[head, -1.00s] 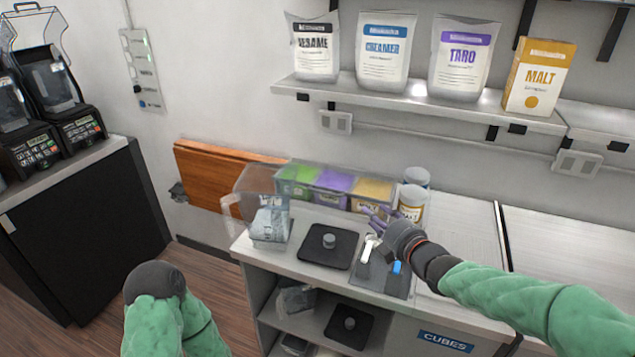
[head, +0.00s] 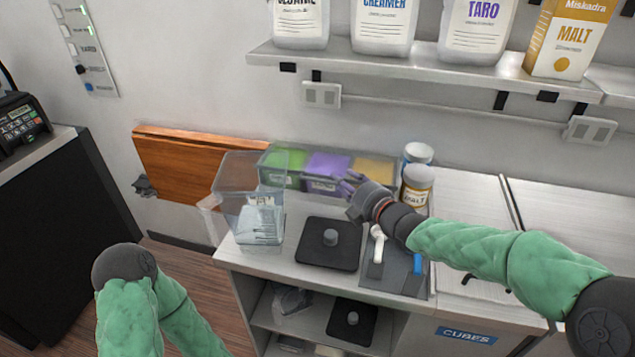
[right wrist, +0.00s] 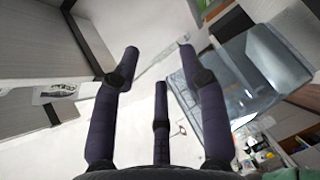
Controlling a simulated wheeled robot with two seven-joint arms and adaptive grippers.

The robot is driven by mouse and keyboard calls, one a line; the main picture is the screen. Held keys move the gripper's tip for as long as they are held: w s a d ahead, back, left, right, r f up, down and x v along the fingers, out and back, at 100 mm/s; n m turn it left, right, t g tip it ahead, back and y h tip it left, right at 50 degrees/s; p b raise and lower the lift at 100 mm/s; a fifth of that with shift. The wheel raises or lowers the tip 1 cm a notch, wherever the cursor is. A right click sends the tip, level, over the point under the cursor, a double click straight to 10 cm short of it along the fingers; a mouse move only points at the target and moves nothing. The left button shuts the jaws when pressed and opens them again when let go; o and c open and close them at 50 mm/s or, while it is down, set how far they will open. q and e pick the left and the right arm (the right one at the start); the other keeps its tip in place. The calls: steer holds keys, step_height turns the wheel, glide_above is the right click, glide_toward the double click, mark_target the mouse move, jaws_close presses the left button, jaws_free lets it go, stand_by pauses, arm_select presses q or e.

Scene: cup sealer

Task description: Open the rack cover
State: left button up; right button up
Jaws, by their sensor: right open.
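The clear rack (head: 372,184) stands at the back of the counter against the wall. Its bins hold green, purple and yellow contents. A clear cover-like panel shows around its top; I cannot tell exactly how the cover sits. My left gripper is hidden; only my left elbow shows.
A black square pad with a knob (head: 329,246) and a grey tray with white and blue scoops (head: 398,272) lie in front. Jars (head: 416,184) stand right of the rack. A shelf (head: 430,78) with packets hangs above.

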steer(key=b, duration=0.5)
glide_toward(323, 181)
steer(key=b+x, duration=0.1)
steer(key=x, duration=0.9)
steer(key=shift+w+a+b, duration=0.2)
steer(key=shift+w+b, duration=0.1)
steer(key=shift+w, duration=0.05)
jaws_close()
